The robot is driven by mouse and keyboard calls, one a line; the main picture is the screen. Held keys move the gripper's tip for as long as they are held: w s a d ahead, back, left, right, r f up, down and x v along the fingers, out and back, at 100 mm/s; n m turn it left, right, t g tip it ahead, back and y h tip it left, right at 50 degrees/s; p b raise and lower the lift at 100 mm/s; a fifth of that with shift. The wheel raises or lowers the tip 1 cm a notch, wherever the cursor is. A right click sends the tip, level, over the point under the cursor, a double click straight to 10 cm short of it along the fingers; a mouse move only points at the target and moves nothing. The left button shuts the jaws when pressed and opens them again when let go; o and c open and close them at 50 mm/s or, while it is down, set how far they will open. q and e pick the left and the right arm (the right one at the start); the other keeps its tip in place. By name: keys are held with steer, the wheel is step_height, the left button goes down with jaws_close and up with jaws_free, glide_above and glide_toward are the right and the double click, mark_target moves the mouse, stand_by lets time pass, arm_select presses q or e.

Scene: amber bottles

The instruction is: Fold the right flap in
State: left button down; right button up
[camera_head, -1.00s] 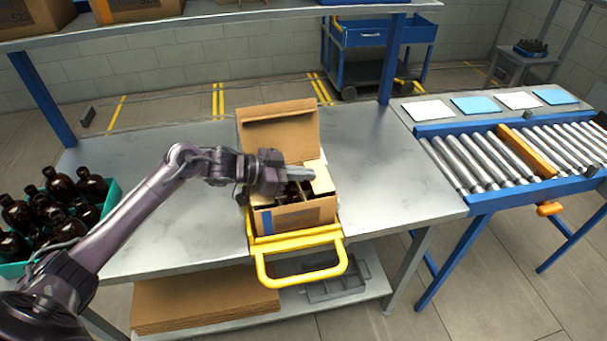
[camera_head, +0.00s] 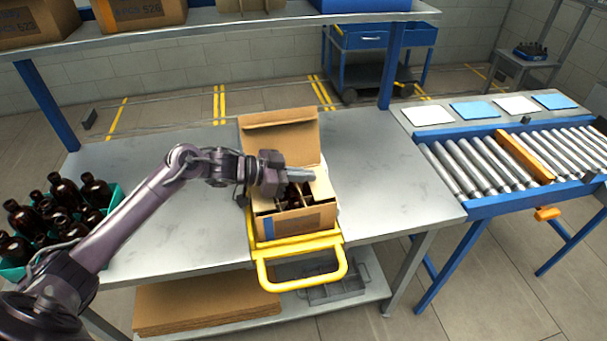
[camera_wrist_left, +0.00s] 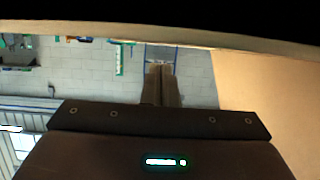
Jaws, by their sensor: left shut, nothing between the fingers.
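An open cardboard box (camera_head: 293,223) stands in a yellow-handled frame near the front edge of the table. Its back flap (camera_head: 282,138) stands up. The pale right flap (camera_head: 323,187) shows at the box's right side, beside my fingertips; I cannot tell whether they touch it. Dark bottles and dividers show inside the box, partly hidden by my gripper. My left gripper (camera_head: 301,174) reaches over the box from the left, its fingers shut, empty and pointing right. In the left wrist view the shut fingers (camera_wrist_left: 161,85) show with a cardboard surface (camera_wrist_left: 270,75) at right. My right gripper is not in view.
A teal crate (camera_head: 113,196) of amber bottles stands at the left. The yellow handle (camera_head: 300,286) sticks out in front. The table (camera_head: 390,180) is clear right of the box. A roller conveyor (camera_head: 510,160) stands farther right. A shelf (camera_head: 230,17) runs above the back.

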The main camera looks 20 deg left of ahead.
arm_select(q)
steer(key=v, duration=0.3)
steer(key=r+v, duration=0.1)
steer(key=v, duration=0.2)
steer(key=r+v, duration=0.1)
steer(key=v, duration=0.2)
steer(key=shift+a+r, duration=0.1)
steer(key=shift+r, duration=0.1)
steer(key=shift+s+a+r, duration=0.35)
steer(key=shift+a+r, duration=0.05)
steer(key=shift+a, duration=0.05)
